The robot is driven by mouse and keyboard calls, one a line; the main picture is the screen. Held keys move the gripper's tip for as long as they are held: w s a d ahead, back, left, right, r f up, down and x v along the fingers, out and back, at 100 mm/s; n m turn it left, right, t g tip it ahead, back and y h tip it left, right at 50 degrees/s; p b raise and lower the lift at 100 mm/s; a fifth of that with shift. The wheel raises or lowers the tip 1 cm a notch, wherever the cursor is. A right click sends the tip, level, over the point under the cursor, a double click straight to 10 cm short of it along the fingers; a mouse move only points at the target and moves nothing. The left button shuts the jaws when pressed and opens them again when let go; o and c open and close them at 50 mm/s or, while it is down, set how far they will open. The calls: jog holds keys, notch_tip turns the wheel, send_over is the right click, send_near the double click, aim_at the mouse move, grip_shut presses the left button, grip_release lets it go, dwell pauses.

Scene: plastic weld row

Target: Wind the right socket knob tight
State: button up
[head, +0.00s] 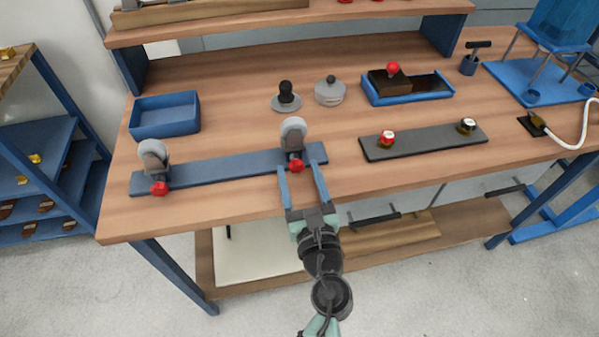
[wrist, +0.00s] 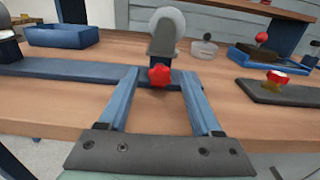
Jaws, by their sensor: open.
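Two grey sockets with red knobs stand on a long blue rail (head: 220,171) at the front of the bench. The right socket (head: 292,132) has a red star-shaped knob (head: 296,166) on its front, which also shows in the wrist view (wrist: 159,75). The left socket (head: 154,156) has its own red knob (head: 159,188). My gripper (head: 302,168) is open, its two blue fingers reaching toward the right knob. In the wrist view the knob appears between the fingertips (wrist: 160,76); I cannot tell whether either finger touches it.
A blue tray (head: 165,129) sits behind the rail at left. A dark strip (head: 425,142) with two small knobs lies to the right. A black-handled stamp (head: 286,97), a grey lidded pot (head: 330,92) and a blue-based block (head: 408,96) stand behind. The wooden bench front is clear.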

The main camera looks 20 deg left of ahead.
grip_shut()
dwell(0.4)
jog(key=shift+r+m+p, duration=0.1)
jog(key=shift+m+p, duration=0.2)
jog(key=m+p, duration=0.2)
jog(key=shift+w+r+m, duration=0.1)
jog(key=shift+m, duration=0.2)
jog(key=shift+f+m+p, duration=0.2)
jog(key=shift+m+p, duration=1.15)
jog(key=shift+m, duration=0.85)
